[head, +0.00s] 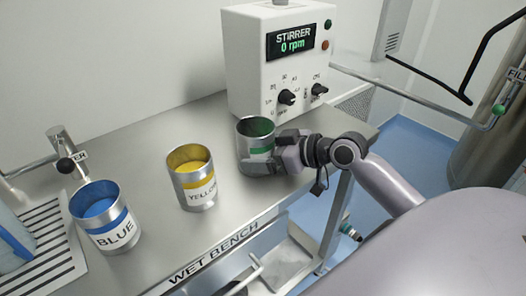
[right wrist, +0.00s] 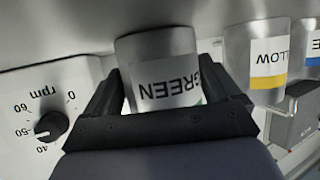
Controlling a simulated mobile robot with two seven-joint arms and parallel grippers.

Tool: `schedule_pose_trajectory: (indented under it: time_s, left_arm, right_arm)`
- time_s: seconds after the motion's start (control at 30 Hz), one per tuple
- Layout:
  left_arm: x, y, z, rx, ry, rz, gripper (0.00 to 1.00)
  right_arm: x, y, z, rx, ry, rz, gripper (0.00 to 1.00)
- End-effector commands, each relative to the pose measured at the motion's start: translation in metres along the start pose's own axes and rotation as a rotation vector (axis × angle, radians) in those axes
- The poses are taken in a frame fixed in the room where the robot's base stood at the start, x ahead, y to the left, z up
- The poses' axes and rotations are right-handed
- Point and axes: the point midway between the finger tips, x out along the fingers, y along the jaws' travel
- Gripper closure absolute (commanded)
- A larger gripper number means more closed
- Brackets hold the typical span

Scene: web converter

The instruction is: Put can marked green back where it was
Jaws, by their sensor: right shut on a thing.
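The green can (head: 256,136) is a metal can with a green inside and a green band, on the right part of the bench in front of the stirrer. My right gripper (head: 262,160) is shut around its sides. In the right wrist view the can (right wrist: 162,68) sits between the two fingers of the gripper (right wrist: 160,95), with its GREEN label upside down in the picture. The can looks upright; I cannot tell whether its base touches the bench. My left gripper is not in view.
The stirrer (head: 256,72) reads 0 rpm, close behind the green can. The yellow can (head: 199,193) and blue can (head: 113,238) stand to its left on the wet bench (head: 150,160). A tap (head: 66,160) and slatted drain area (head: 50,240) are at the far left.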

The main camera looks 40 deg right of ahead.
Motion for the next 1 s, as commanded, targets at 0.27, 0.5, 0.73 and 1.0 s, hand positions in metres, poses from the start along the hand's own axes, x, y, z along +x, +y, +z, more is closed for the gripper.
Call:
schedule_pose_trajectory:
  time_s: [0.27, 0.5, 0.73, 1.0]
  left_arm:
    - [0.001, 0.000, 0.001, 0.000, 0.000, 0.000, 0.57]
    - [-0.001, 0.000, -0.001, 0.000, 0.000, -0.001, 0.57]
    - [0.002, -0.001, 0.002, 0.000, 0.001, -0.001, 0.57]
    - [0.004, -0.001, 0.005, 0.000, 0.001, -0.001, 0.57]
  right_arm:
    - [0.001, 0.000, 0.002, 0.000, 0.000, 0.000, 0.00]
    - [-0.001, 0.000, -0.002, 0.000, 0.001, 0.000, 0.00]
    - [-0.023, 0.001, 0.001, -0.002, -0.002, 0.002, 0.00]
    - [-0.064, -0.001, 0.001, -0.002, -0.004, 0.000, 0.00]
